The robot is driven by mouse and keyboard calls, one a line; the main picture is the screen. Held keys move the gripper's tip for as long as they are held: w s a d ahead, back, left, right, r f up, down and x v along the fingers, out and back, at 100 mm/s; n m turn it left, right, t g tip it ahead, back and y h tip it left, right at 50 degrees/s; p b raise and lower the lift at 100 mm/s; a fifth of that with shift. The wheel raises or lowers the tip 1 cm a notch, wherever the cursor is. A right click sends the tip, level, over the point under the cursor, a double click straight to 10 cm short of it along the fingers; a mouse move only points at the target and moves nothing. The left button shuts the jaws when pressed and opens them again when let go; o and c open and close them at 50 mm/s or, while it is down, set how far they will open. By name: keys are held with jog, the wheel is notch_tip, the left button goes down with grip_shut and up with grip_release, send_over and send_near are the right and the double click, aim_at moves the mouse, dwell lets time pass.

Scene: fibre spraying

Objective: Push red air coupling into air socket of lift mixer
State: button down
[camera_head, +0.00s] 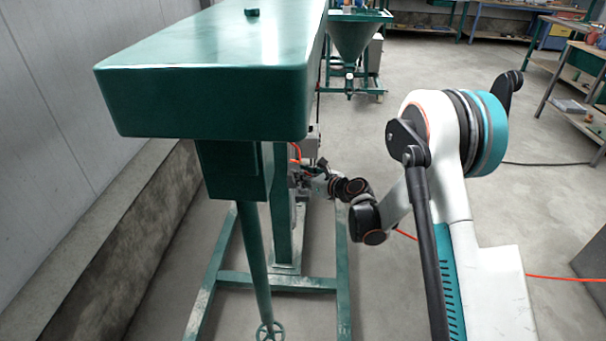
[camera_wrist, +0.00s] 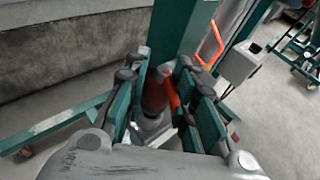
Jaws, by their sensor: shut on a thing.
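My gripper (camera_wrist: 157,92) is shut on the red air coupling (camera_wrist: 156,95) in the wrist view. The coupling sits between the two green-and-black fingers, with an orange-red part beside it near the right finger. A grey metal piece (camera_wrist: 150,128) shows below the coupling; I cannot tell whether the two touch. The green lift mixer (camera_head: 205,95) stands left of my arm in the head view. My gripper (camera_head: 312,180) is small and partly hidden there, beside the mixer's column. The air socket cannot be made out clearly in either view.
The mixer's green base frame (camera_head: 275,281) lies on the floor beneath it. A red hose (camera_head: 560,278) runs across the floor at right. A green hopper machine (camera_head: 355,45) stands behind. Workbenches (camera_head: 590,60) line the right. A grey wall is at left.

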jog(key=shift+f, duration=0.85)
jog(key=c, duration=1.2)
grip_release()
jog(key=shift+c, duration=0.2)
jog(key=v, duration=1.2)
